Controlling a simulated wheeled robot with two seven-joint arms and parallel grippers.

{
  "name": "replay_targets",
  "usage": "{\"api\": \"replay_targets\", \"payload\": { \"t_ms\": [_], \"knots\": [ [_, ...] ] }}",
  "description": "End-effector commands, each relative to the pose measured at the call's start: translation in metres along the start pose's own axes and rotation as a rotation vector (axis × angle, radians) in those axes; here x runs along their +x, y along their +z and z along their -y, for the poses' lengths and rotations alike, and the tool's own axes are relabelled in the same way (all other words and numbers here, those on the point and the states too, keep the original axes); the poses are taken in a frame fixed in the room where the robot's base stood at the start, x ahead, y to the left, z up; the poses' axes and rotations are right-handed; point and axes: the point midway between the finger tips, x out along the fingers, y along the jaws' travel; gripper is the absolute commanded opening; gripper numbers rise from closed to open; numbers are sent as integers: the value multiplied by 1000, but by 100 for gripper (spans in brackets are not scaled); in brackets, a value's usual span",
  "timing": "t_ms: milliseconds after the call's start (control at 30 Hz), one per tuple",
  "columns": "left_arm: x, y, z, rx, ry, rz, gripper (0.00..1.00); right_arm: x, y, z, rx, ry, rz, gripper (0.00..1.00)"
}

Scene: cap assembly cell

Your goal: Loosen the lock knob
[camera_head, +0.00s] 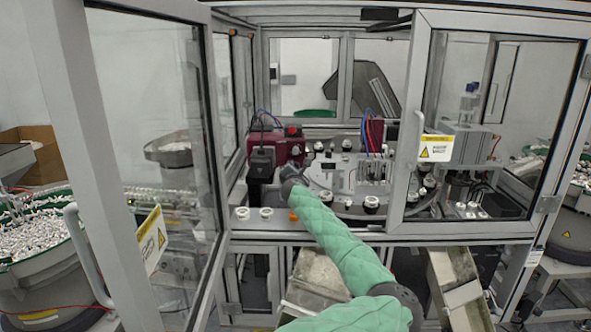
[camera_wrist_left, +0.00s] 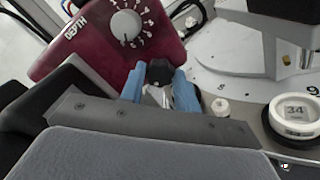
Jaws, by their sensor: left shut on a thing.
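The dark red unit (camera_head: 290,148) stands inside the cell at the left of the machine. In the left wrist view it shows its red face (camera_wrist_left: 88,45) with a white numbered dial (camera_wrist_left: 126,24). My left gripper (camera_head: 289,175) reaches in through the open front, close to this unit. In the left wrist view its blue fingertips (camera_wrist_left: 159,92) are shut around a small black knob (camera_wrist_left: 160,72), seemingly the lock knob, just below the dial. The fingers hide part of the knob, so its turn angle cannot be told. My right gripper is not in view.
An open glass door (camera_head: 150,150) stands left of my arm; a framed pane (camera_head: 480,110) with a warning label is on the right. White round parts (camera_head: 266,213) sit on the front ledge. A round part marked 24 (camera_wrist_left: 296,113) is right of my fingers.

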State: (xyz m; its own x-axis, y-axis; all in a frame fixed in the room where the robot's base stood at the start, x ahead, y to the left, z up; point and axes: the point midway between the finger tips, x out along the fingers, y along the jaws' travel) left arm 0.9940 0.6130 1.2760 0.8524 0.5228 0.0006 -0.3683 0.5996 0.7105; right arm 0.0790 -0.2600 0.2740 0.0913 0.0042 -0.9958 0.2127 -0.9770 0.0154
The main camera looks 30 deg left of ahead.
Motion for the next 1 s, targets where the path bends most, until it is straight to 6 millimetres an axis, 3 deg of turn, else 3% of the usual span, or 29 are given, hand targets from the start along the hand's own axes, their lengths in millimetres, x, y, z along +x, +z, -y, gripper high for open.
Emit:
{"api": "replay_targets", "payload": {
  "t_ms": [733, 767, 833, 1000],
  "knots": [
    [-1, -4, 5, -84, -5, -4, 9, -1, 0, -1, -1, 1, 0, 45],
    [-1, -4, 5, -84, -5, -4, 38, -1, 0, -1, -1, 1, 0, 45],
    [-1, -4, 4, -84, -4, -4, 51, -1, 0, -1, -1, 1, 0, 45],
    [0, -2, 2, -84, -3, -2, 53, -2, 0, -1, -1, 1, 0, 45]
  ]
}}
